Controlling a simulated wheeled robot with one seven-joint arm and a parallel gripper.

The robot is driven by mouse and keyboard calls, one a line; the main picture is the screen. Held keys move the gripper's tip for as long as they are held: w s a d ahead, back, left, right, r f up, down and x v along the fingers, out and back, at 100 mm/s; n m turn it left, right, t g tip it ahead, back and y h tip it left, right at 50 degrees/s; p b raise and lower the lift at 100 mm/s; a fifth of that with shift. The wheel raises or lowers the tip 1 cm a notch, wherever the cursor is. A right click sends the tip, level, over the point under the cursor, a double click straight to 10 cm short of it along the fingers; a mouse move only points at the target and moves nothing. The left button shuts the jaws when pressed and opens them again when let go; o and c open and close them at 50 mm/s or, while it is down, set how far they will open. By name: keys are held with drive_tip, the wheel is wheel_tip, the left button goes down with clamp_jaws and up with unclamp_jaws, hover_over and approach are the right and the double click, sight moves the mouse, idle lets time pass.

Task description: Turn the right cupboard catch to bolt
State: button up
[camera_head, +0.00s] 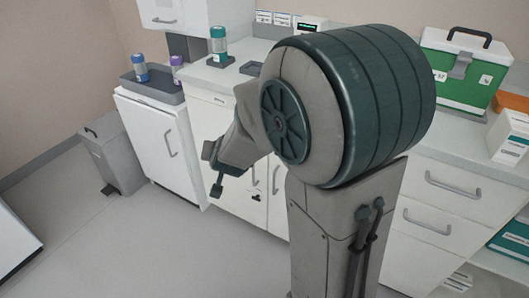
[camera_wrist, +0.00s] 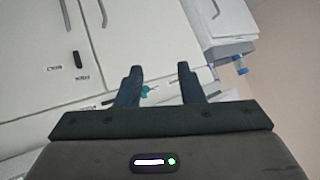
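White cupboard doors (camera_head: 233,166) stand under the counter behind my gripper; they also show in the wrist view (camera_wrist: 125,40). A dark, narrow catch (camera_wrist: 76,59) sits on the doors at upper left in the wrist view, beside two small labels (camera_wrist: 54,68) too blurred to read surely. It lies lengthwise nearly upright in that picture. In the head view my gripper (camera_head: 213,170) is in front of the cupboard.
A grey tray (camera_head: 153,88) with blue- and purple-capped bottles stands on the left cabinet. A teal-capped bottle (camera_head: 219,45) stands on the counter. A grey bin (camera_head: 113,155) is at left. A green case (camera_head: 462,70) and drawers (camera_head: 440,220) are at right.

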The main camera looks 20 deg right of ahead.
drive_tip(key=w+d+f+m+h+b, duration=0.2)
drive_tip(key=d+f+m+h+b, duration=0.3)
drive_tip(key=d+f+h+b, duration=0.7)
drive_tip(key=shift+t+h, duration=0.4)
drive_tip(key=shift+h, duration=0.3)
drive_tip(key=x, duration=0.3)
drive_tip(key=f+x, duration=0.1)
drive_tip(key=x, duration=0.3)
drive_tip(key=w+f+x, duration=0.1)
drive_tip(key=x, duration=0.3)
drive_tip(key=shift+w+a+f, duration=0.2)
drive_tip(key=shift+f, duration=0.05)
clamp_jaws()
